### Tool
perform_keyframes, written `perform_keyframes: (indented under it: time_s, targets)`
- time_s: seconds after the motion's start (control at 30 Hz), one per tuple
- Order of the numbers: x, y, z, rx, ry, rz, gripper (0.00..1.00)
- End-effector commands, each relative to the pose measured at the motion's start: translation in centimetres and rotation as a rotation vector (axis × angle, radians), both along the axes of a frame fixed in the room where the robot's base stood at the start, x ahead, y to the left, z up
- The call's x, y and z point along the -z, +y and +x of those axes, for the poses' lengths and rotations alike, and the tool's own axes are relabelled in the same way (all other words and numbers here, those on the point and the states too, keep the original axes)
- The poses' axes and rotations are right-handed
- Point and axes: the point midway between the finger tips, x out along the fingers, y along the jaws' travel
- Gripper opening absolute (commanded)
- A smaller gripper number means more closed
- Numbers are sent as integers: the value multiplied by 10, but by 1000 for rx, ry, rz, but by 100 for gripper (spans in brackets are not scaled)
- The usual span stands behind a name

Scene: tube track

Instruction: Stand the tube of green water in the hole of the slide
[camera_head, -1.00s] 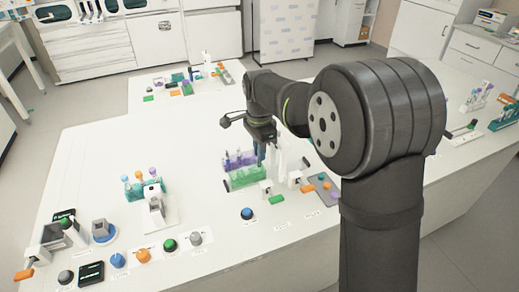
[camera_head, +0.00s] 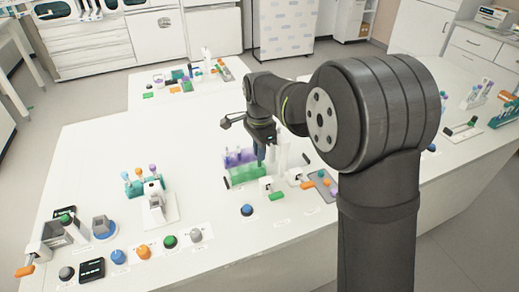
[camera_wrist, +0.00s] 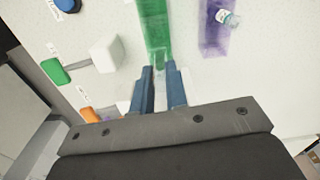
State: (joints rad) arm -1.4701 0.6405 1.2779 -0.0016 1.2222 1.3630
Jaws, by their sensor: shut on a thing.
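My gripper (camera_wrist: 161,85) points down at the green see-through holder (camera_head: 243,175), close to its right end in the head view. Its blue fingers are shut on a pale, clear tube (camera_wrist: 158,60), of which only a little shows between the fingertips. The tube's liquid colour and lower end cannot be made out. In the wrist view the green holder (camera_wrist: 154,25) runs away from the fingertips. I cannot tell which part is the slide's hole or whether the tube is in it.
A purple holder (camera_wrist: 213,40) runs beside the green one, with a capped tube (camera_wrist: 228,18) in it. A white block (camera_wrist: 106,54) with a green handle (camera_wrist: 55,71) stands close to the left of my fingers. Several knobs line the table's front left.

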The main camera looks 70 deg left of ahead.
Motion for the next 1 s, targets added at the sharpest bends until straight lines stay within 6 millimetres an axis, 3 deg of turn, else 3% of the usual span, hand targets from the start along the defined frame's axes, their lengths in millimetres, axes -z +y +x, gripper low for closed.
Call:
perform_keyframes:
  time_s: [0.6,0.63,0.73,1.0]
  targets:
    - [11,0,0,0,0,0,0]
    - [11,0,0,0,0,0,19]
    - [11,0,0,0,0,-1,39]
    - [11,0,0,0,0,0,39]
